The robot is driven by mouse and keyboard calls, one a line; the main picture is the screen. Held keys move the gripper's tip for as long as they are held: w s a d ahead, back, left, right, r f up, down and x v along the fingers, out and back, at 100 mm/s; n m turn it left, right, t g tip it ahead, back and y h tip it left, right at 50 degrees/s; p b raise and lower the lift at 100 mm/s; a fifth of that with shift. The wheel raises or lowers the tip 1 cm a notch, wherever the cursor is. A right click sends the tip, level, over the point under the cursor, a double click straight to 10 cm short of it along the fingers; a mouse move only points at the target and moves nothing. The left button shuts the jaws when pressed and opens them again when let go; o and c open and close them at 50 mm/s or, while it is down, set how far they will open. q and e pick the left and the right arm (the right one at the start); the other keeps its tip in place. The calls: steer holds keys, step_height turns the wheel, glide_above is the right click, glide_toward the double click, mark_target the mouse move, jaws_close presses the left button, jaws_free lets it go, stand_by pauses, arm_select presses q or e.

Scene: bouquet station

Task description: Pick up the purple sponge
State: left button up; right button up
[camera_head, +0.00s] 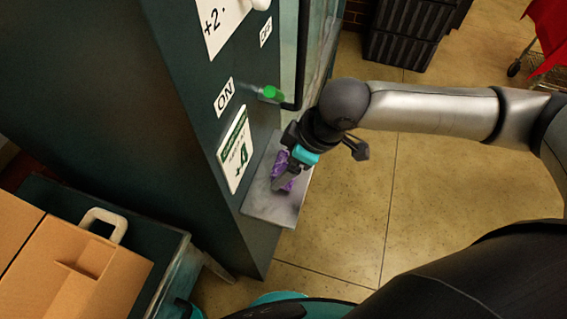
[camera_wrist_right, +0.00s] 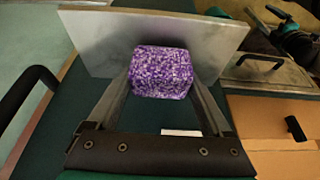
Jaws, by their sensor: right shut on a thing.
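The purple sponge (camera_wrist_right: 161,72) is a speckled purple and white block. In the right wrist view it sits between the two fingers of my right gripper (camera_wrist_right: 160,88), which is shut on it. In the head view the sponge (camera_head: 284,170) shows partly behind my right gripper (camera_head: 285,183), at the metal shelf (camera_head: 262,198) on the side of the dark green cabinet. The shelf also shows behind the sponge in the right wrist view (camera_wrist_right: 95,40). I cannot tell whether the sponge touches the shelf.
The dark green cabinet (camera_head: 130,130) bears ON and OFF labels and a green-tipped lever (camera_head: 270,93). A cardboard box (camera_head: 70,265) stands at the lower left. Black crates (camera_head: 405,35) stand at the back. The tiled floor right of the shelf is clear.

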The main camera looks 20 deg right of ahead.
mark_target(279, 161)
steer(key=v, duration=0.2)
steer(key=p+v, duration=0.1)
steer(key=v, duration=0.1)
steer(key=a+v, duration=0.1)
steer(key=v, duration=0.1)
steer(key=shift+w+r, duration=0.25)
steer(key=shift+w, duration=0.15)
steer(key=s+d+p, duration=0.1)
steer(key=s+d, duration=0.9)
steer(key=d, duration=0.5)
steer(key=shift+s+d, duration=0.2)
steer(key=shift+s, duration=0.1)
steer(key=shift+f, duration=0.1)
steer(key=o, duration=1)
steer(key=shift+c, duration=0.2)
steer(key=c, duration=0.7)
steer(key=shift+w+a, duration=0.1)
